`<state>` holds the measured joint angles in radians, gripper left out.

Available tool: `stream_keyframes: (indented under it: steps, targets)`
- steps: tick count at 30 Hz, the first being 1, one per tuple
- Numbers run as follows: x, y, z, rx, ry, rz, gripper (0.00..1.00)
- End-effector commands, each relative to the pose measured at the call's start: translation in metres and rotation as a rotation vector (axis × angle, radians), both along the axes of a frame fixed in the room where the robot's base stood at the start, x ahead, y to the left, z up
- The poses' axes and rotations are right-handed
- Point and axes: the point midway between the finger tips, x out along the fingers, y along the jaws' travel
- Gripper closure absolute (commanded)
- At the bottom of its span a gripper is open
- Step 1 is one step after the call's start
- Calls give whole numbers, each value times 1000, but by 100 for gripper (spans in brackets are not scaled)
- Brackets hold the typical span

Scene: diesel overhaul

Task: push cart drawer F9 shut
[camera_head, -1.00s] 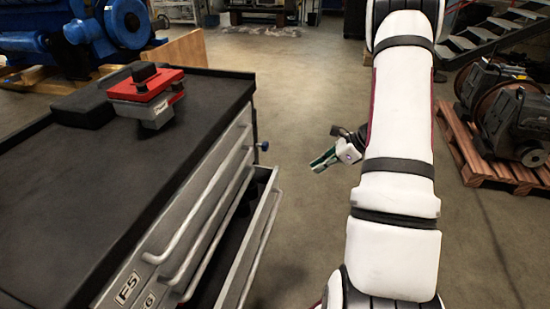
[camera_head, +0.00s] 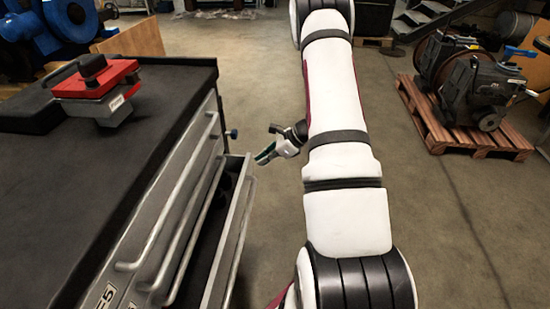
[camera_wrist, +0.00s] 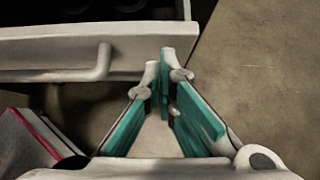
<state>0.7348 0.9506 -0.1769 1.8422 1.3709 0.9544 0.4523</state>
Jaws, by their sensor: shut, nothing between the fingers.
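One grey cart drawer (camera_head: 236,225) stands open on the right side of the cart (camera_head: 150,190), its dark inside partly showing. I cannot read an F9 label on it. My gripper (camera_head: 265,157) is just to the right of this drawer's far end, with green finger pads. In the wrist view, the pale drawer front (camera_wrist: 40,52) with its bar handle crosses the top left. The fingertips of my gripper (camera_wrist: 165,68) are together and empty, close to the right end of that front. I cannot tell whether they touch it.
A red and grey device (camera_head: 98,88) lies on the black cart top. The drawers above have long bar handles and look shut. Wooden pallets (camera_head: 460,125) with machinery stand at the right. The floor right of the cart is clear.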

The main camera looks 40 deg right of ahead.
Motion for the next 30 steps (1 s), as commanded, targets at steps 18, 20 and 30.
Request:
stream_keyframes:
  steps: [18, 20, 30]
  targets:
    - [13, 10, 0, -1, 0, 1, 100]
    - [19, 14, -1, 1, -1, 1, 100]
    - [63, 50, -1, 0, 0, 1, 100]
